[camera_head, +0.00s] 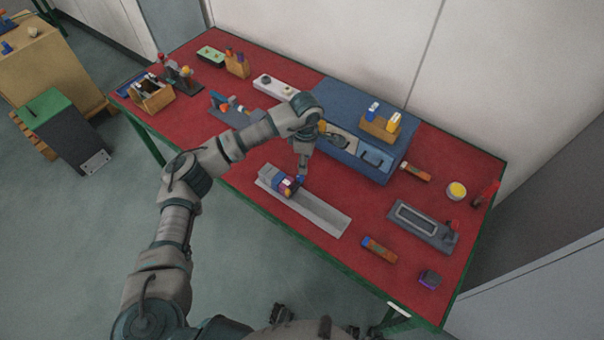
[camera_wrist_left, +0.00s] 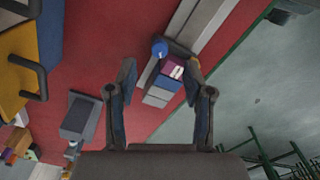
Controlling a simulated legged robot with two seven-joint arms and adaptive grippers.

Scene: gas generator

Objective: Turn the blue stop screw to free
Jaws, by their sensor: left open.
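The blue stop screw (camera_wrist_left: 159,48) is a round blue knob on a small purple and grey-blue carriage (camera_wrist_left: 171,68) in the left wrist view. In the head view the carriage (camera_head: 284,184) sits on a long grey rail (camera_head: 322,212), with the blue knob (camera_head: 301,179) at its right end, partly hidden by my gripper. My left gripper (camera_head: 302,172) points down just above the knob. In the left wrist view its two fingers (camera_wrist_left: 159,75) are apart, with the carriage and knob showing between and beyond them. I cannot tell whether a finger touches the knob. My right gripper is not in view.
A blue box (camera_head: 368,163) with drawers stands behind the rail. A grey framed plate (camera_head: 422,226) and an orange-ended block (camera_head: 379,249) lie right of it. Several small fixtures fill the red table's far left. Bare red table surrounds the rail's right end.

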